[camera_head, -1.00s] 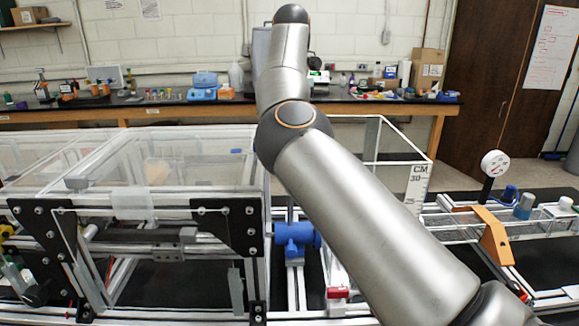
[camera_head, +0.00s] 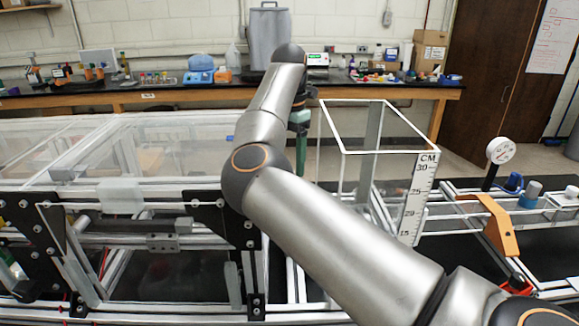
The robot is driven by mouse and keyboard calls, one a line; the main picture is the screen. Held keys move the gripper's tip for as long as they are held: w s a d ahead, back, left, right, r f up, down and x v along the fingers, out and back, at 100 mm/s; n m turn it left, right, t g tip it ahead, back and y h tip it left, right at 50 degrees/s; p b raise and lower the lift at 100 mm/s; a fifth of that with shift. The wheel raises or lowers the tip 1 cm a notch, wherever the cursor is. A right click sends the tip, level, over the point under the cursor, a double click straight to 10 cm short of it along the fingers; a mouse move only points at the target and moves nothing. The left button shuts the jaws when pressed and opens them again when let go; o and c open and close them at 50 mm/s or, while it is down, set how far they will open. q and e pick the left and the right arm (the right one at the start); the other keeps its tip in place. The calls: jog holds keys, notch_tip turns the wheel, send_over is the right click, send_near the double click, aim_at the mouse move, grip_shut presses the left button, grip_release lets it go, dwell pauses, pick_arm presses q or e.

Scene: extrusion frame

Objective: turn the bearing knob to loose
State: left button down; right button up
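My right arm (camera_head: 330,235) comes in from the lower right and crosses the middle of the view, rising to a dark joint near the back bench. Its gripper's fingers do not show. A dark and green part (camera_head: 300,120) hangs just right of the arm's upper link; I cannot tell what it is. No bearing knob can be made out; my arm covers the middle of the rig, including the place of the blue fitting seen earlier. My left gripper is not in view.
A clear tank with a centimetre scale (camera_head: 416,195) stands right of my arm. A round dial gauge (camera_head: 500,150) and an orange bracket (camera_head: 502,232) are farther right. The extrusion frame with black plates (camera_head: 222,215) is on the left. A cluttered bench (camera_head: 150,98) runs behind.

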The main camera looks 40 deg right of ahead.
jog(key=shift+f, duration=0.95)
grip_shut()
